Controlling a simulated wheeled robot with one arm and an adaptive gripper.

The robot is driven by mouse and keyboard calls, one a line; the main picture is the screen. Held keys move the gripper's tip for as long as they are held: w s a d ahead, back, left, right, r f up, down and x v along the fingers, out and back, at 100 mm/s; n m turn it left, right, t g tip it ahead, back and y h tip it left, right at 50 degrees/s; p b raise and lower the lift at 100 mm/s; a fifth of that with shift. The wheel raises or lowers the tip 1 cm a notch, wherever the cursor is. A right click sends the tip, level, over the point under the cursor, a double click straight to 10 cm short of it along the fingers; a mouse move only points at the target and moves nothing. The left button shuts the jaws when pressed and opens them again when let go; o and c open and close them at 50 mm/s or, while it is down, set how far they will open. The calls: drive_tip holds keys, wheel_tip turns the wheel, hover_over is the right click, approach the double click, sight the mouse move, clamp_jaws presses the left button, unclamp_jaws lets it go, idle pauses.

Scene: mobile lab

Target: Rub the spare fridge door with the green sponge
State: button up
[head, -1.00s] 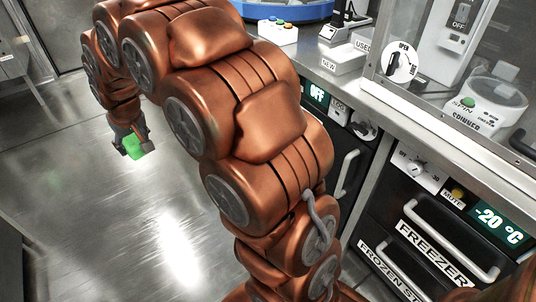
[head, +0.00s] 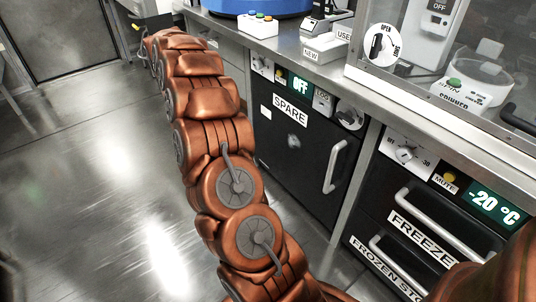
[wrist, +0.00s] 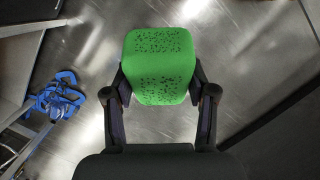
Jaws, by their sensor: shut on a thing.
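The spare fridge door (head: 290,165) is a black panel under the counter in the head view, with a white SPARE label (head: 291,112), a pale smudge (head: 294,141) and a grey handle (head: 335,167) on its right side. It looks closed. My gripper (wrist: 159,88) is shut on the green sponge (wrist: 158,55) in the wrist view; the sponge sticks out beyond the fingertips and has dark specks. Metal floor shows behind it. In the head view my arm covers the door's left edge, and the gripper and sponge are hidden.
A freezer (head: 420,232) stands right of the spare fridge. The counter above holds a button box (head: 258,25), a NEW/USED tray (head: 326,47) and a clear-walled cabinet (head: 440,68). Open metal floor (head: 80,190) lies at left. A blue object (wrist: 58,95) shows in the wrist view.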

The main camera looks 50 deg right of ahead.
sight(301, 152)
drive_tip(key=shift+s+d+f+n+g+h+b, duration=0.25)
drive_tip(key=shift+s+d+f+n+h+b, duration=1.6)
drive_tip(key=shift+d+f, duration=2.25)
drive_tip(key=shift+s+d+f+n+g+h+b, duration=0.3)
drive_tip(key=shift+s+d+f+n+h+b, duration=1.3)
drive_tip(key=shift+d, duration=4.25)
drive_tip(key=shift+s+d+f+n+g+h+b, duration=0.25)
drive_tip(key=shift+s+d+f+n+h+b, duration=0.8)
drive_tip(key=shift+s+d+f+n+h, duration=2.3)
drive_tip(key=shift+w+d+f+m+y+b, duration=0.1)
drive_tip(key=shift+w+d+f+m+y, duration=0.2)
drive_tip(key=shift+d+m, duration=0.45)
drive_tip(key=shift+w+d+f+m+y+b, duration=0.15)
drive_tip(key=shift+w+d+m, duration=0.3)
drive_tip(key=shift+d, duration=0.5)
drive_tip(key=shift+w+d+f+m+y+b, duration=0.15)
drive_tip(key=shift+w+d+m+y, duration=0.15)
drive_tip(key=shift+d+m, duration=0.45)
drive_tip(key=shift+d, duration=0.1)
drive_tip(key=shift+s+a+b, duration=0.3)
drive_tip(key=shift+s+b, duration=0.05)
drive_tip(key=shift+s, duration=0.6)
drive_tip(key=shift+s+a+b, duration=0.3)
drive_tip(key=shift+s+b, duration=0.05)
drive_tip(key=shift+s, duration=0.6)
